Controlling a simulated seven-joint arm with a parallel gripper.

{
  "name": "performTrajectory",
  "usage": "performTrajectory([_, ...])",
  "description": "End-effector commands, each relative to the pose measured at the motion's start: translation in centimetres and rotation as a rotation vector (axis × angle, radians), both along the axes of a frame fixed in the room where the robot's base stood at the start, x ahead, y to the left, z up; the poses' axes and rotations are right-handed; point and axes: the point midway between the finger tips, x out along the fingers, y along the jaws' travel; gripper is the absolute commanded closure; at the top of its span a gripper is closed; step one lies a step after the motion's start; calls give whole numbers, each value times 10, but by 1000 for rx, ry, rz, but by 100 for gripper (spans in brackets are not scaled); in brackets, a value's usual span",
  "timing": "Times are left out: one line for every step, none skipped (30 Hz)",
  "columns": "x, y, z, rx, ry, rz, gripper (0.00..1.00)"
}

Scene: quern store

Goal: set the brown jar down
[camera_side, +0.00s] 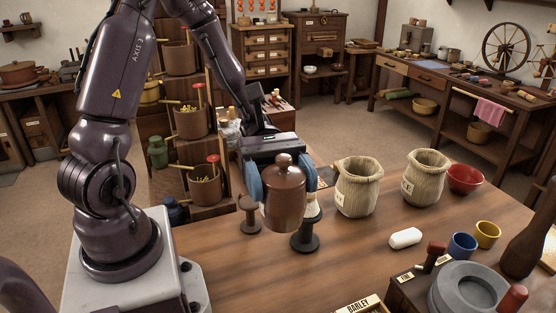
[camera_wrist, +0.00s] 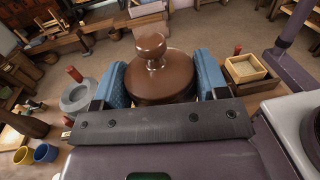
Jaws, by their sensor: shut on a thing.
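The brown jar (camera_side: 285,206) is glossy, with a domed, knobbed lid, and hangs upright between the blue fingers of my gripper (camera_side: 281,180). My gripper is shut on its sides. In the side view it appears to be above the wooden table (camera_side: 240,278), but the exact gap under it is hard to judge. In the wrist view the jar's lid and shoulder (camera_wrist: 152,82) fill the space between the two blue fingers (camera_wrist: 160,82). The jar's base is hidden there.
A black stand (camera_side: 305,243) and a wooden spool (camera_side: 250,217) are close to the jar. Two sacks (camera_side: 357,190), a red bowl (camera_side: 465,179), a white capsule (camera_side: 405,238), blue (camera_side: 462,246) and yellow (camera_side: 487,234) cups and a grey quern (camera_side: 468,290) stand rightward. The front-left tabletop is clear.

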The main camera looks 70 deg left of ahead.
Motion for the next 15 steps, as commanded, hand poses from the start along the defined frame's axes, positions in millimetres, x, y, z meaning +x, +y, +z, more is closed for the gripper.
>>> performTrajectory([0, 0, -8, -5, 6, -2, 68])
performTrajectory([-1, 0, -13, -4, 5, -3, 68])
performTrajectory([0, 0, -22, -7, 7, -2, 68])
performTrajectory([0, 0, -29, -6, 7, -1, 68])
performTrajectory([0, 0, -35, -7, 7, -2, 68])
performTrajectory([-1, -1, -44, -6, 8, -4, 68])
performTrajectory([-1, -1, -53, -8, 8, -4, 68])
performTrajectory([-1, -1, -62, -8, 10, -4, 68])
performTrajectory([-1, -1, -74, -7, 9, -4, 68])
performTrajectory([-1, -1, -82, -7, 8, -4, 68])
performTrajectory([-1, -1, -91, -7, 8, -4, 68])
performTrajectory([-1, -1, -102, -7, 8, -4, 68])
performTrajectory([-1, -1, -110, -6, 6, -3, 68])
performTrajectory([-1, -1, -117, -5, 6, -4, 68])
performTrajectory([-1, -1, -125, -5, 5, -5, 68])
